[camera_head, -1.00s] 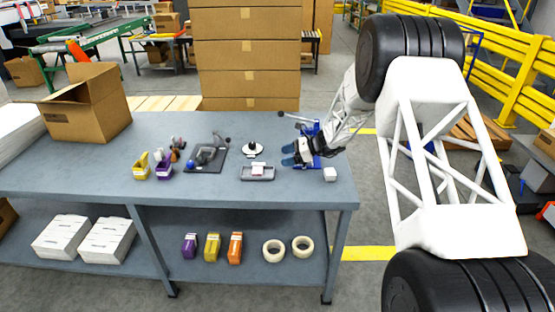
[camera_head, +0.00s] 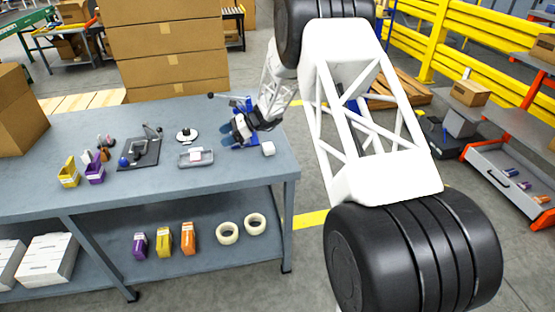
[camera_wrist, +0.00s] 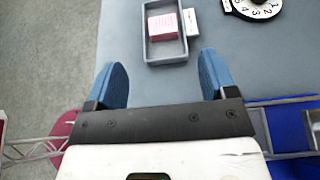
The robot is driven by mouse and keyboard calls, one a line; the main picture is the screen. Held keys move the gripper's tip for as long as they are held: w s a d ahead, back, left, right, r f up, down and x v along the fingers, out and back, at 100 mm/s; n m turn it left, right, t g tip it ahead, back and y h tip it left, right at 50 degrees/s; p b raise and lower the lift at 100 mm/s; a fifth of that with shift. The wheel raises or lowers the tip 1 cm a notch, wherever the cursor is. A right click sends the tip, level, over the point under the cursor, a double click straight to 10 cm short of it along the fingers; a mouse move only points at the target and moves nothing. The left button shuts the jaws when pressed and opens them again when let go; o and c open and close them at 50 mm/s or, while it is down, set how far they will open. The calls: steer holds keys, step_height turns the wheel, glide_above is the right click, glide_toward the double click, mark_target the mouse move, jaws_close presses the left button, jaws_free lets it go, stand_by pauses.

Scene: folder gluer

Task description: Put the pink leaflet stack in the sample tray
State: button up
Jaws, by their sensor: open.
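The pink leaflet stack (camera_wrist: 164,27) lies inside the grey sample tray (camera_wrist: 165,55) in the wrist view, towards its far part. In the head view the tray (camera_head: 183,163) sits on the workbench with the small pale pink stack (camera_head: 196,155) in it. My gripper (camera_wrist: 162,66) is open and empty, its two blue fingers spread on the near side of the tray. In the head view my gripper (camera_head: 229,136) is just to the right of the tray. The stack is apart from both fingers.
A white numbered dial (camera_wrist: 255,5) stands right of the tray. A small white block (camera_head: 268,149) lies near the bench's right end. A black clamp device (camera_head: 138,152) and yellow and purple holders (camera_head: 95,172) stand further left. The bench front (camera_head: 200,178) is clear.

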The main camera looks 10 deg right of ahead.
steer(key=shift+r, duration=0.1)
steer(key=s+d+r+n+h, duration=0.3)
steer(key=s+r+n, duration=0.2)
steer(key=s+r, duration=0.65)
steer(key=s+d+r+n+h, duration=0.35)
steer(key=s+r, duration=0.55)
steer(key=s, duration=0.6)
steer(key=s+d+n+t+h, duration=0.1)
steer(key=s+d+n+h, duration=0.1)
steer(key=s, duration=0.8)
steer(key=s+d+r+n+h, duration=0.1)
steer(key=s+d+n+h, duration=0.2)
steer(key=s, duration=0.8)
steer(key=s+d+r+n+t+h, duration=0.1)
steer(key=s+d+n, duration=0.3)
steer(key=s, duration=0.7)
steer(key=shift+d+r+t+h, duration=0.3)
steer(key=shift+d+h, duration=0.1)
steer(key=shift+h, duration=0.25)
